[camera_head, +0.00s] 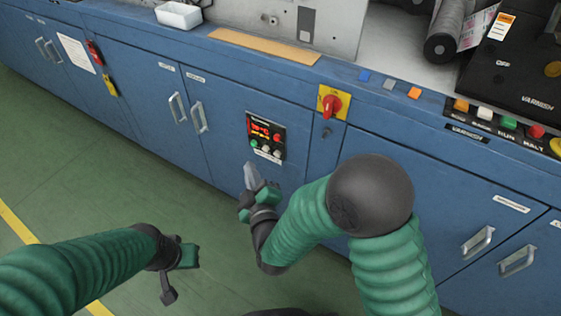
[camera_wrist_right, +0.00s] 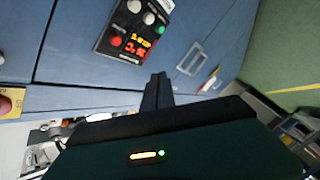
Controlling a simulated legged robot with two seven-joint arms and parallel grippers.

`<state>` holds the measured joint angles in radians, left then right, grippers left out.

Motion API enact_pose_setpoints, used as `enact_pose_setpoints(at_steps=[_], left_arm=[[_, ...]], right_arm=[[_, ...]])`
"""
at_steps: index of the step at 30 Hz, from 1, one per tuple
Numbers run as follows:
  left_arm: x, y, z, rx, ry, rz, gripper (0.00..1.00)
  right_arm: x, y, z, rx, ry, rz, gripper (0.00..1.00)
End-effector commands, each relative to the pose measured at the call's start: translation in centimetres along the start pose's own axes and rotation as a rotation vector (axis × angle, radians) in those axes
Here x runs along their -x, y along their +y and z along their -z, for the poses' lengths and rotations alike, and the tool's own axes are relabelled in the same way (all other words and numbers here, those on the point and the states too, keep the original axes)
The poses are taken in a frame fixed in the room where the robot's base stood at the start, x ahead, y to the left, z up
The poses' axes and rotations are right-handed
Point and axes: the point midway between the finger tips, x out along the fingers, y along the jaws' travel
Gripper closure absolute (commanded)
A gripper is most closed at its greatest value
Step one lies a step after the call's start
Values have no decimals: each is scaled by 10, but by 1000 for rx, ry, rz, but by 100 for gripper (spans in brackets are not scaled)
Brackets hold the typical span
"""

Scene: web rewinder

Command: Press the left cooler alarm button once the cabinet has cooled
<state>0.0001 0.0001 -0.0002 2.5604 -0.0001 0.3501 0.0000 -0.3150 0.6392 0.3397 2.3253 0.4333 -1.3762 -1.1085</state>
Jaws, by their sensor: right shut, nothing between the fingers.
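The cooler panel (camera_head: 266,137) is a small black unit on the blue cabinet front, with a red lit display (camera_head: 261,129), a red lamp or button and a lower row of green and pale buttons. It also shows in the right wrist view (camera_wrist_right: 125,32), turned over, with its digits too blurred to read. Which button is the left alarm button I cannot tell. My right gripper (camera_head: 249,168) is shut and empty, just below and left of the panel in the picture; its fingertips also show in the wrist view (camera_wrist_right: 158,80), apart from the buttons. My left gripper (camera_head: 185,257) hangs over the floor, its opening unclear.
A red rotary switch (camera_head: 331,105) on a yellow plate sits right of the panel. Cabinet door handles (camera_head: 199,117) stick out to the left. A row of coloured buttons (camera_head: 509,122) lies at the right on the top edge. Green floor (camera_head: 100,185) is clear at left.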

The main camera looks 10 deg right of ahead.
Motion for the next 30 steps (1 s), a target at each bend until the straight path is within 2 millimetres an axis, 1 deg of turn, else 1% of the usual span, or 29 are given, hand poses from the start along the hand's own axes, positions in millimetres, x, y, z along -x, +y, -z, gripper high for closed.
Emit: enact_pose_setpoints(at_steps=[1, 6, 14, 17, 27, 30], left_arm=[[-6, 0, -1, 0, 1, 0, 100], [-4, 0, 0, 0, 1, 0, 100], [-4, 0, 0, -1, 1, 0, 100], [-4, 0, -1, 0, 1, 0, 100], [-6, 0, -1, 0, 1, 0, 100], [-6, 0, -1, 0, 1, 0, 100]], right_arm=[[0, -4, -3, 8, 6, -12, 100], [1, 0, -1, 12, 9, -22, 100], [-2, 0, -2, 15, 7, -20, 100], [-9, 5, -6, 14, 7, -22, 100], [-43, 32, -32, 14, 6, -22, 100], [-51, 37, -37, 14, 8, -20, 100]])
